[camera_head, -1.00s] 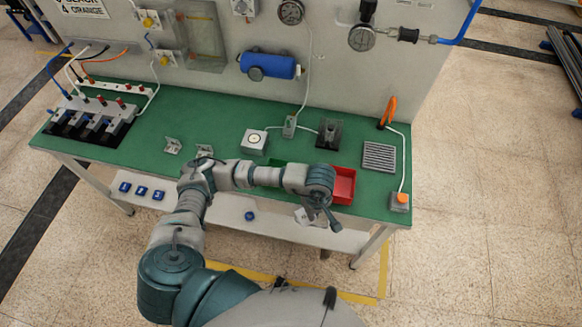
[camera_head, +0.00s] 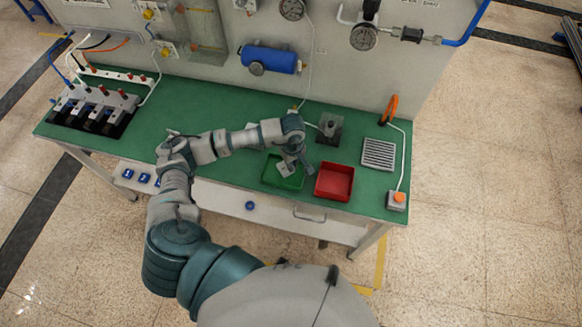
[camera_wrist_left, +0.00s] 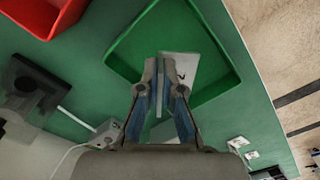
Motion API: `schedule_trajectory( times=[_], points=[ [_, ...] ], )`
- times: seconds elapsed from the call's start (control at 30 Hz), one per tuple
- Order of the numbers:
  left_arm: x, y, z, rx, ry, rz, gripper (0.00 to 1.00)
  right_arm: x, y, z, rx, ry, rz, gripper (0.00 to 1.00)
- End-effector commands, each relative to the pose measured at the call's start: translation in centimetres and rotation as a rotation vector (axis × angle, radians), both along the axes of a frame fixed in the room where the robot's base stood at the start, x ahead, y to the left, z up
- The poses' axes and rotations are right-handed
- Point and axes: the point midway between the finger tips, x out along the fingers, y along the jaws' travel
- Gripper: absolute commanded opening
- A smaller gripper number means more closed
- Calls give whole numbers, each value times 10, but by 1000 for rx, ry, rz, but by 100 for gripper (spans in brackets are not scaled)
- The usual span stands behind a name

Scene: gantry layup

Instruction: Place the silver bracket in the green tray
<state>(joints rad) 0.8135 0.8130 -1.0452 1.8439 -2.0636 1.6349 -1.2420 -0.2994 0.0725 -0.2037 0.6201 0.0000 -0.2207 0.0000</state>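The silver bracket (camera_wrist_left: 182,70) is between the fingertips of my left gripper (camera_wrist_left: 159,88), which is shut on it. In the head view the bracket (camera_head: 285,168) and left gripper (camera_head: 294,164) are over the green tray (camera_head: 269,178), with the fingers pointing down. The wrist view shows the bracket within the outline of the green tray (camera_wrist_left: 222,88). Its exact height above the tray floor is hard to tell. My right gripper is not in view.
A red tray (camera_head: 334,182) stands just right of the green one. Behind are a dark fixture (camera_head: 330,127) and a grey grille (camera_head: 379,154). Other small brackets (camera_wrist_left: 239,143) lie on the green bench, visible in the wrist view. An orange button box (camera_head: 397,200) sits at the right corner.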

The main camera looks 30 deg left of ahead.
Motion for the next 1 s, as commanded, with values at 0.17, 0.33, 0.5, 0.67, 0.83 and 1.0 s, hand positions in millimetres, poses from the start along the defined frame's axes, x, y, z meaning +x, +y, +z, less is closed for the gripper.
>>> schedule_trajectory(
  times=[0.17,0.33,0.5,0.67,0.83,1.0],
  points=[
    [-1,3,-18,-3,5,0,0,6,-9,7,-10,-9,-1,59],
    [0,4,-36,-1,2,1,0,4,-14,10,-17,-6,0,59],
    [0,4,-36,-1,1,0,0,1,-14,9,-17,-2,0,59],
    [0,3,-36,-2,1,0,31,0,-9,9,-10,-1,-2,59],
    [0,2,-36,0,1,0,31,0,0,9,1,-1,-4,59],
    [1,2,-32,-1,0,0,31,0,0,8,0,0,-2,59]
  ],
)
